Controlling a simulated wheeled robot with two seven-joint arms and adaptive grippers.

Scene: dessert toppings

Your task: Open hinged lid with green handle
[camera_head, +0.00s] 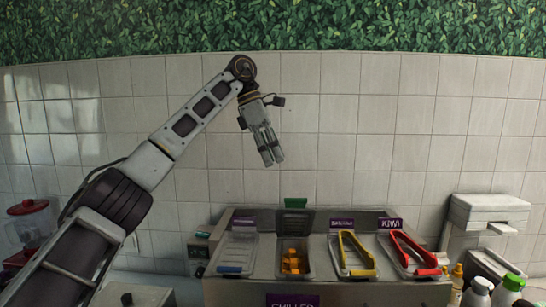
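A green handle (295,203) shows behind the second bin of the chiller. It sits above the bin's back edge, and its lid appears raised, though the clear panel is hard to make out. The bin below it (294,272) shows orange cubes, with no cover visible over them. My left gripper (272,158) hangs in the air above and slightly left of the green handle, well apart from it, fingers pointing down. Nothing shows between its fingers; they look close together, but their gap is unclear. My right gripper is out of view.
The steel chiller (330,292) also holds a blue-handled lid (230,269), yellow tongs-like shapes (357,272) and red ones (428,272). A white dispenser (487,215) and bottles (510,288) stand at right. A red-topped container (28,207) is at left. The tiled wall is behind.

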